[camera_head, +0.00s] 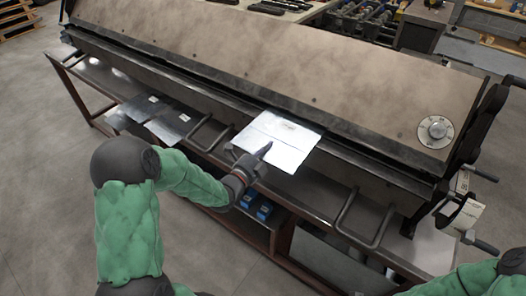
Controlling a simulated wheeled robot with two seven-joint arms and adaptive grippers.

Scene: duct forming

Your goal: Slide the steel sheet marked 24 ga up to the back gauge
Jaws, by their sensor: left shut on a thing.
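A bright steel sheet (291,155) lies partly on the dark front ledge of the long folding machine, near its middle. Its near edge overhangs toward me. A faint marking shows near its far edge, too small to read. My left gripper (263,151) is shut on the sheet's near edge, with a dark finger lying over its top face. The lower finger is hidden under the sheet. The back gauge cannot be told apart; the sheet's far edge lies close to the machine's brown upper plate (280,60). My right gripper is out of view; only part of my right arm shows at lower right.
Bar handles (362,222) stick out in front of the machine. A dial (437,130) sits at its right end, near hand levers. Blue boxes (264,210) stand below.

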